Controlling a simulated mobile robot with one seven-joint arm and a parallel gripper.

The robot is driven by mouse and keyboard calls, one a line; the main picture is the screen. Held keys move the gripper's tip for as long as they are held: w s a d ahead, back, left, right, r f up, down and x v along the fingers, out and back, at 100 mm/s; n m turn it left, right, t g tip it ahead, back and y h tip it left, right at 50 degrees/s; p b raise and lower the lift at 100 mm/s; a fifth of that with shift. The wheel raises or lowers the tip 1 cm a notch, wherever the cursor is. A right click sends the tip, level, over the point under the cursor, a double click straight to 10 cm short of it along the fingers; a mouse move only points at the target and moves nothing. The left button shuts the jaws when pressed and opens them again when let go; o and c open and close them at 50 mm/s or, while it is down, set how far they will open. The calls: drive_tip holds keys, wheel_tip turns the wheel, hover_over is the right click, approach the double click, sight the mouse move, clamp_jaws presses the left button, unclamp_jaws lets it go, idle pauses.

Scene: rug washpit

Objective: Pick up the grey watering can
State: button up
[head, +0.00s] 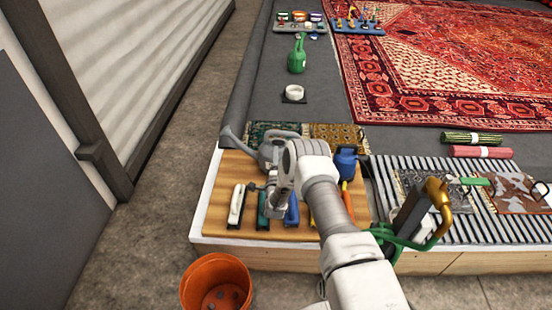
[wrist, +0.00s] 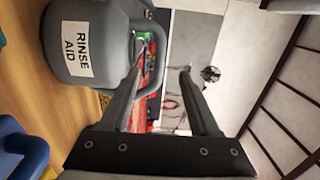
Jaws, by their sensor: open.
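The grey watering can (head: 268,153) stands near the back of the wooden board, its spout pointing left, partly covered by my arm in the head view. In the wrist view the can (wrist: 62,65) fills the upper left, with a white label reading RINSE AID and a loop handle. My gripper (wrist: 163,70) is open, its two fingers apart beside the can. The left finger overlaps the handle loop in the picture; I cannot tell whether they touch. In the head view the fingertips are hard to make out.
An orange bucket (head: 216,283) stands on the floor in front.

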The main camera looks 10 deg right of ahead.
drive_tip(key=b, duration=0.2)
approach(276, 134)
drive_tip(key=w, duration=0.2)
drive_tip(key=w+b, duration=0.1)
drive_tip(key=w, duration=0.1)
drive_tip(key=w+d+b, duration=0.1)
drive_tip(key=w+b, duration=0.1)
drive_tip(key=w, duration=0.1)
drive_tip(key=shift+w+d+f, duration=0.15)
drive_tip(key=shift+w+f, duration=0.1)
drive_tip(key=shift+w, duration=0.1)
drive_tip(key=shift+w+r, duration=0.15)
drive_tip(key=shift+w, duration=0.35)
clamp_jaws()
drive_tip(key=shift+d, duration=0.1)
idle(0.5)
